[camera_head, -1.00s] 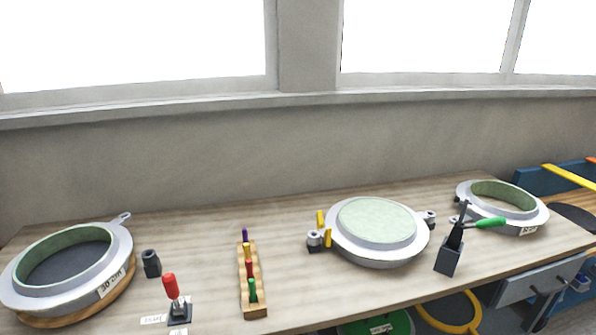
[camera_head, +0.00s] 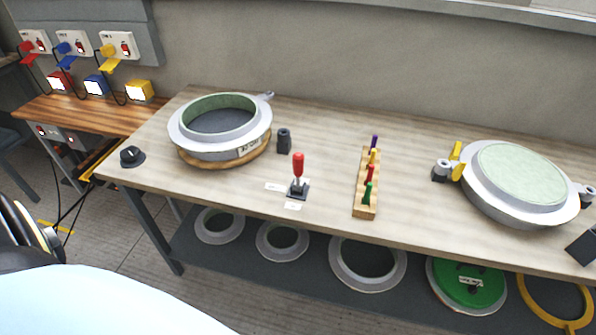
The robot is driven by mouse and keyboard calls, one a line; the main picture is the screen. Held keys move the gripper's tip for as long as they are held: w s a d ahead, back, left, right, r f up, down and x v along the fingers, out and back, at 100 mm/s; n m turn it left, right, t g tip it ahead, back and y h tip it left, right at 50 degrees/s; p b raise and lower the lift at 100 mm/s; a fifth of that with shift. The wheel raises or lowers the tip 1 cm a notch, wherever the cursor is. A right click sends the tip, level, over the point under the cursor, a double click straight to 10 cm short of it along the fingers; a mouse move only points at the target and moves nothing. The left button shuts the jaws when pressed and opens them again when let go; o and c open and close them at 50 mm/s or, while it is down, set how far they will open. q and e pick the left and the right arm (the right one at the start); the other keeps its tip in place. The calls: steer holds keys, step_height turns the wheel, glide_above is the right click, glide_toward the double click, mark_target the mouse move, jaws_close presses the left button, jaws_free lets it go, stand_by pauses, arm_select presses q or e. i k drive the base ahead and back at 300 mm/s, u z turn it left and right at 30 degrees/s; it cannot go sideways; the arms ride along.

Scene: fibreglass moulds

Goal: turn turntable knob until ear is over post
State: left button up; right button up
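The turntable knob (camera_head: 131,156) is a black round knob with a light pointer mark, at the left front corner of the workbench. The turntable is a wooden disc (camera_head: 226,158) bearing a grey ring mould (camera_head: 182,140) with a green inner wall. The mould's ear (camera_head: 265,97) is a small grey lug at its back right. The post (camera_head: 284,141) is a dark upright cylinder on the bench, right of the mould. The ear is apart from the post, behind it and to its left. Neither gripper shows; a dark part of my own body is at the left edge.
A red-handled lever (camera_head: 298,175) and a wooden rack of coloured pegs (camera_head: 366,190) stand right of the post. A second mould (camera_head: 515,180) sits further right. A side bench with coloured switches (camera_head: 85,120) is at left. Bench surface between knob and mould is clear.

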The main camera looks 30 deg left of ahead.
mark_target(130, 154)
steer(key=u, duration=2.25)
